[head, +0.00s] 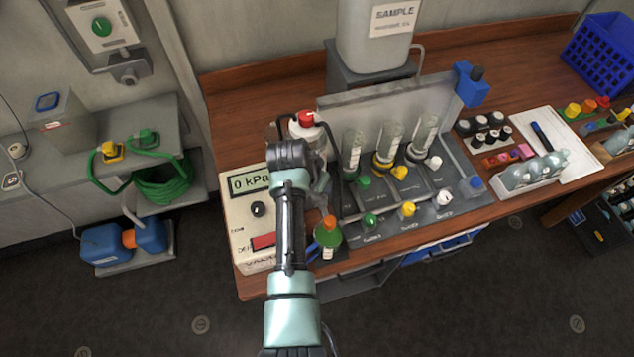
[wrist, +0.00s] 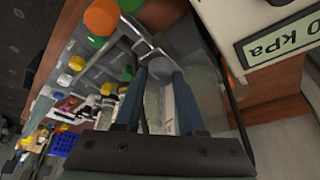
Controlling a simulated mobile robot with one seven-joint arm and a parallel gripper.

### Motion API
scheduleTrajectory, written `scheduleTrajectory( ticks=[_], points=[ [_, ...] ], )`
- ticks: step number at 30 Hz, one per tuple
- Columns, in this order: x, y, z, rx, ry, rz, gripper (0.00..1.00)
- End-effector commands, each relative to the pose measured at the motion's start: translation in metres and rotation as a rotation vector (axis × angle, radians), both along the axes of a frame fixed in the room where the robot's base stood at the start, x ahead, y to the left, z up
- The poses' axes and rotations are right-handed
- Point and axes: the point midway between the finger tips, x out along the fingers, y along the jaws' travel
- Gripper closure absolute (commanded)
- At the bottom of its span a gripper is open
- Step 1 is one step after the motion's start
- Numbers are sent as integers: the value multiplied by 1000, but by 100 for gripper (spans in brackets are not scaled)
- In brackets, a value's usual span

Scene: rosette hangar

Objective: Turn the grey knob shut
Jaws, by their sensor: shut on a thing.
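My gripper (wrist: 159,76) shows in the wrist view with its two blue-grey fingers closed on a small rounded grey piece, which looks like the grey knob (wrist: 159,66). Its mount is mostly hidden by the fingers, and I cannot tell its turn angle. In the head view my wrist (head: 290,155) is over the left end of the bench rig, beside the red-capped bottle (head: 305,125). It hides the grey knob and the fingertips there.
The pump box with the 0 kPa display (head: 250,183) stands left of my arm. Glass tubes (head: 388,145) with green, yellow and white knobs fill the rig. A blue crate (head: 602,50) is far right.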

Motion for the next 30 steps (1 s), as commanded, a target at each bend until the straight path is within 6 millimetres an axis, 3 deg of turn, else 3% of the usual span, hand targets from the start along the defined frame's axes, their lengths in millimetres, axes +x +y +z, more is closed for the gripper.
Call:
scheduleTrajectory(
  ticks=[6, 7, 11, 23, 30],
  points=[
    [-1, 0, -1, 2, 2, -1, 100],
    [-1, 0, -1, 2, 2, -1, 56],
    [0, 0, -1, 1, 2, 0, 32],
    [-1, 1, 3, 0, 1, 1, 31],
    [-10, 6, 29, 0, -3, 2, 31]
  ],
)
